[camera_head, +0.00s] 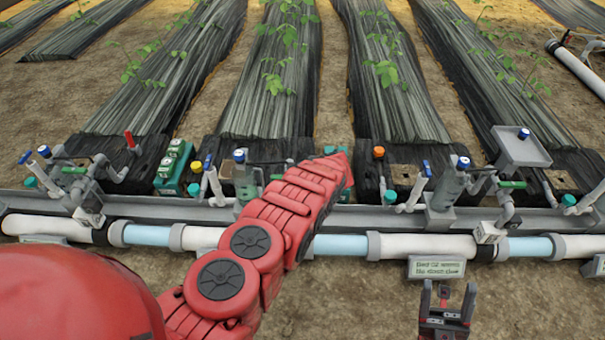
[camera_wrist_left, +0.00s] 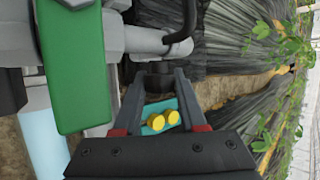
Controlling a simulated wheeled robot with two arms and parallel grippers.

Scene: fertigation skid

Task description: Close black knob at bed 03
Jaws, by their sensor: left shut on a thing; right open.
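My left arm reaches across the pipes in the head view and hides its own gripper and the fittings behind it. In the left wrist view, my left gripper (camera_wrist_left: 158,78) has its two dark fingers closed around a dark round part, which looks like the black knob (camera_wrist_left: 158,82) beside grey pipework. The fingers cover much of it, and its turn position cannot be told. No readable bed 03 label shows. My right gripper (camera_head: 448,290) is open and empty, low in the head view, in front of the pipe and below a sign.
A green lever handle (camera_wrist_left: 68,70) fills the left of the wrist view. A teal part with yellow caps (camera_wrist_left: 160,117) lies beyond the fingers. A sign (camera_head: 437,267), a white pipe (camera_head: 427,245), blue-capped valves and an orange cap (camera_head: 378,152) line the skid. Bare soil lies in front.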

